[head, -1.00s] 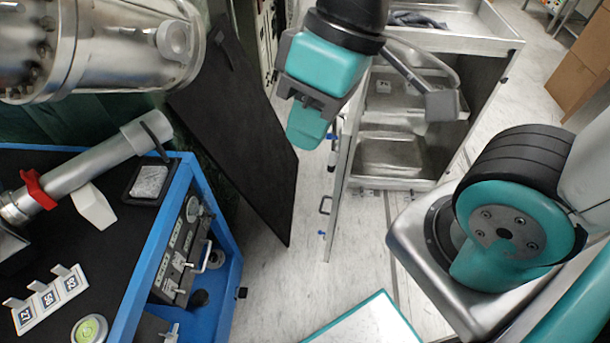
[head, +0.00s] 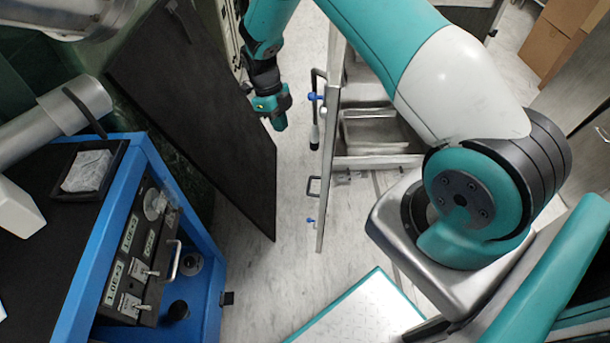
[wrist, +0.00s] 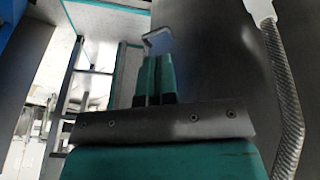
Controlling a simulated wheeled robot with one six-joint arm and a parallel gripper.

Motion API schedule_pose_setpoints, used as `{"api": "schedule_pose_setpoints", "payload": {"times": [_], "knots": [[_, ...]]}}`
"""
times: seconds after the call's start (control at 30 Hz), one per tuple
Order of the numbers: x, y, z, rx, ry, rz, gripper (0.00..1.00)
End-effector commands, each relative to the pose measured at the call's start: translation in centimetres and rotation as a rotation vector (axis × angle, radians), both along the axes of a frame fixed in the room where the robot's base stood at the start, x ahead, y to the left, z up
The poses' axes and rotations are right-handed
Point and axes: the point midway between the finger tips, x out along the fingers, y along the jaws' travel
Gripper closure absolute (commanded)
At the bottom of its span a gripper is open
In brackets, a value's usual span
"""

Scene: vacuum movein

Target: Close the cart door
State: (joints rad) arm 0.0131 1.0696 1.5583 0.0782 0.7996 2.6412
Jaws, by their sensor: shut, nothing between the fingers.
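The cart (head: 385,160) stands at centre right in the head view, its metal shelves partly hidden behind my arm. Its door (head: 327,150) stands open and shows almost edge-on, with handles and blue latches on its left side. My gripper (head: 279,121) is just left of the door, apart from it in the head view, between it and a dark panel. In the wrist view the teal fingers (wrist: 155,82) are together and empty. A bent metal piece (wrist: 158,38) shows just beyond the fingertips; I cannot tell whether they touch it.
The large dark panel (head: 205,125) stands tilted left of my gripper. A blue-framed bench (head: 150,170) with switches is at the left. A ribbed hose (wrist: 284,100) runs down the right of the wrist view. Pale floor (head: 265,265) is clear between bench and cart. Cardboard boxes (head: 560,35) stand back right.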

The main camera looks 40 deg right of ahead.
Motion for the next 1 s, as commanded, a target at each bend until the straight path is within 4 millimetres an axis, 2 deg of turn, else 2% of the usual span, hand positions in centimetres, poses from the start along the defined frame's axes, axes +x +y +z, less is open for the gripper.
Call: {"api": "schedule_pose_setpoints", "payload": {"times": [0.03,0.2,0.37,0.73,1.0], "knots": [[0.0,-0.6,-2.0,-0.029,0.009,-0.073,1.00],[-0.3,-1.6,-4.4,-0.085,0.020,-0.208,1.00],[-0.9,-1.8,-6.3,-0.089,0.023,-0.216,1.00],[-3.4,-2.3,-13.6,-0.086,0.022,-0.212,1.00],[-6.6,-3.0,-13.8,-0.086,0.019,-0.212,1.00]]}}
